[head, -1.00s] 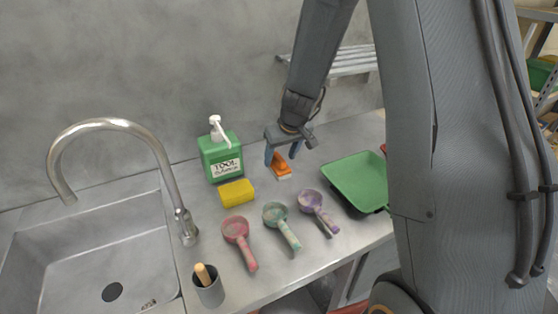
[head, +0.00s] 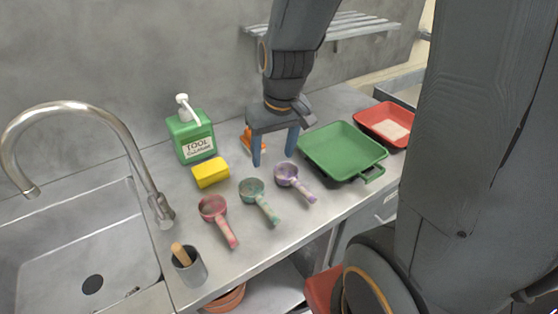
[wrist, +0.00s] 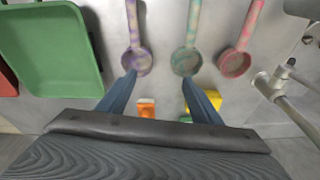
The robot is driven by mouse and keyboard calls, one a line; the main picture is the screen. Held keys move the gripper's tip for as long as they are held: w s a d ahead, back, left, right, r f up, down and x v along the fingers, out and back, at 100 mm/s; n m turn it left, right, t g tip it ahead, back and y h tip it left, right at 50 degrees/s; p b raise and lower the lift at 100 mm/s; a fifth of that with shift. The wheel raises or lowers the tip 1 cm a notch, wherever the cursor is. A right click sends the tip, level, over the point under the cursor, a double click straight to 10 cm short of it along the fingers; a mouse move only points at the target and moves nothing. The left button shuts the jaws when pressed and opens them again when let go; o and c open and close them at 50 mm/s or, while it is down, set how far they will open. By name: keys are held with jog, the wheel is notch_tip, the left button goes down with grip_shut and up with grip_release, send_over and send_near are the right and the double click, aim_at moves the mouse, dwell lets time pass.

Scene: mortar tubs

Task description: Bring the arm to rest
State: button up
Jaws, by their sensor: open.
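My gripper (head: 274,160) is open and empty, pointing down above the steel counter (head: 240,262). In the head view it hangs in front of an orange object (head: 246,141), which it partly hides, and behind the purple scoop (head: 292,178). In the wrist view the two fingers (wrist: 158,92) are spread wide with nothing between their tips; the purple scoop (wrist: 136,62) and green scoop (wrist: 186,62) lie beyond them. The red scoop (head: 216,213) lies to the left of the green scoop (head: 254,192) in the head view.
A green tray (head: 345,139) and a red tub (head: 378,118) stand right of my gripper. A green bottle (head: 190,132), yellow sponge (head: 210,173), grey cup with a wooden handle (head: 189,266), tap (head: 100,112) and sink (head: 60,262) are to the left. A slatted shelf (head: 345,24) is on the wall.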

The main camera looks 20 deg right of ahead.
jog(key=s+g, duration=0.1)
jog(key=s, duration=0.5)
jog(key=shift+s+f+m, duration=0.25)
jog(key=shift+f+m, duration=0.05)
jog(key=shift+f, duration=0.15)
